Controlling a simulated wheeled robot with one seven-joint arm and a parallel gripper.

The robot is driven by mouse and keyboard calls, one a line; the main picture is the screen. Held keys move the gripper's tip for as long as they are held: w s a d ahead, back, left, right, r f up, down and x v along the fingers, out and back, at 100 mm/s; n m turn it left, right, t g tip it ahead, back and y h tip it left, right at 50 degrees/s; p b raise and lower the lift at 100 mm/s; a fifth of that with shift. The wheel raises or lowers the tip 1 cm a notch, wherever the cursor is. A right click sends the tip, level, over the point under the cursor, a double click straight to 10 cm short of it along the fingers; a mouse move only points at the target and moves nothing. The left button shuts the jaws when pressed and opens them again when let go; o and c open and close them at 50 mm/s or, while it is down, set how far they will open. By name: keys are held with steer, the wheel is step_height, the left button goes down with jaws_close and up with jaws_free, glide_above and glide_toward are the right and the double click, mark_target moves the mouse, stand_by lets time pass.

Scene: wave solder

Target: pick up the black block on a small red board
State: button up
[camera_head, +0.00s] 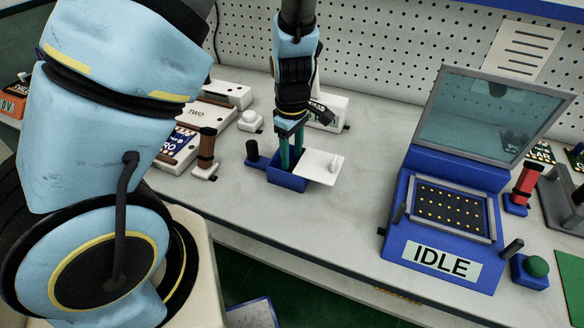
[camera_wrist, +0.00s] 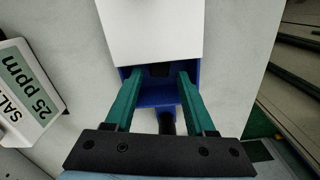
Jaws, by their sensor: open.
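My gripper (camera_head: 290,160) is open, its two green fingers pointing down into a small blue box (camera_head: 287,182) on the bench. In the wrist view, the fingers (camera_wrist: 160,75) stand apart over the box's opening, with nothing held between them. A small dark block (camera_wrist: 160,70) shows inside the blue box between the fingertips, partly under the edge of a white lid (camera_wrist: 155,30). I cannot make out a red board under the dark block.
A blue tester (camera_head: 440,255) marked IDLE with a raised clear lid stands right. A red-handled part (camera_head: 525,182) and a green button (camera_head: 537,267) are beside it. A white box marked 25 ppm (camera_wrist: 25,90) is left in the wrist view. Bare bench lies between box and tester.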

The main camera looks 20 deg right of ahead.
mark_target(292, 169)
steer(key=shift+f, duration=1.45)
steer(key=shift+c, duration=0.3)
jaws_close()
